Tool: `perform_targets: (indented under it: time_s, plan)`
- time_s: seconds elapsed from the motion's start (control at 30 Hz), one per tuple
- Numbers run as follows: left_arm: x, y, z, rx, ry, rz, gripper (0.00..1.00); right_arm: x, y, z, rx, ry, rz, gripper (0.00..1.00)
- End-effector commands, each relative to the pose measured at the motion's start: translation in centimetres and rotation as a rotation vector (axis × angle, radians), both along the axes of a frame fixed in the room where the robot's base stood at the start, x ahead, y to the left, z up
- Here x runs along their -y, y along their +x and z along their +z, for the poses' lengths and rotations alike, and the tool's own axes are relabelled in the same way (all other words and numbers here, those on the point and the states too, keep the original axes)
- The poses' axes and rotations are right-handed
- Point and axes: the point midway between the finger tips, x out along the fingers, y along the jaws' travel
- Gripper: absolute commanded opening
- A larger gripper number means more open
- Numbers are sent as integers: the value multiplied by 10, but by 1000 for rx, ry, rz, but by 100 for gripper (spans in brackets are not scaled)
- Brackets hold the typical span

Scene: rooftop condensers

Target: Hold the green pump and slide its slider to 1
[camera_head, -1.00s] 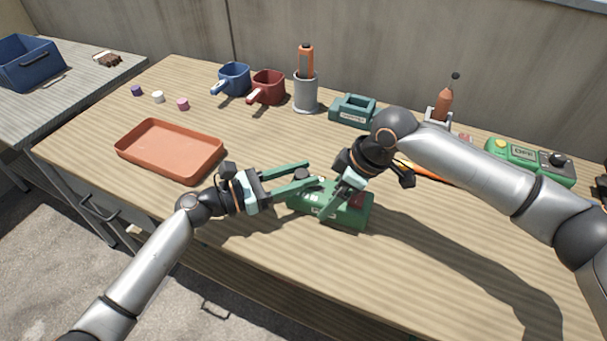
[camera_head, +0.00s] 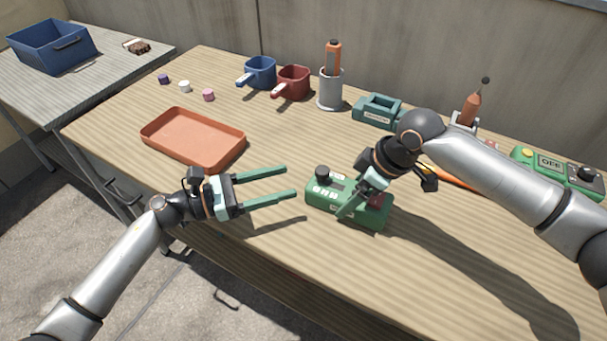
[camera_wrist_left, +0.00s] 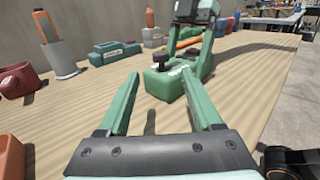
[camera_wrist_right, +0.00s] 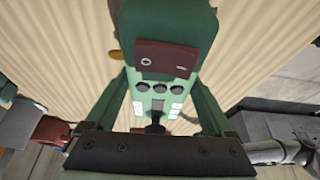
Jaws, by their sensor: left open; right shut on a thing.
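The green pump (camera_head: 318,195) lies on the wooden table in front of me. It has a black knob (camera_head: 322,172) at its left end and a dark red block (camera_head: 379,201) at its right end. My right gripper (camera_head: 352,207) is shut on the pump's body from above. In the right wrist view the pump (camera_wrist_right: 165,22) sits between the fingers, with round dark buttons, white labels and the black knob (camera_wrist_right: 155,125). I cannot read the slider's setting. My left gripper (camera_head: 292,181) is open and empty, just left of the pump and apart from it.
An orange tray (camera_head: 150,136) lies left of the pump. Blue (camera_head: 262,72) and red (camera_head: 294,82) mugs, a grey holder (camera_head: 330,92) and a teal block (camera_head: 378,110) stand behind. A green device (camera_head: 550,162) lies at right. The table's front is clear.

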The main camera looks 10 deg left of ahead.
Motion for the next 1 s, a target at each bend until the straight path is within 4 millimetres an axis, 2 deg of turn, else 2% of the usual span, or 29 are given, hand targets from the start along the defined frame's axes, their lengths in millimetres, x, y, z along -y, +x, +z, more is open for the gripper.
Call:
perform_targets:
  time_s: [0.1,0.23,0.63,0.67,0.77,1.0]
  plan:
    - [-15,-9,0,-1,2,0,66,-1,0,2,2,3,1,0]
    - [-23,-14,0,0,0,-1,66,-1,0,2,2,3,1,0]
    - [-25,-15,1,1,1,-1,66,-1,0,2,2,3,1,0]
    - [-25,-15,1,1,1,-1,66,-1,0,2,2,3,1,90]
    - [-25,-15,1,1,0,-1,66,0,0,1,2,3,1,100]
    - [-25,-14,0,1,-1,-1,66,0,0,1,0,1,0,100]
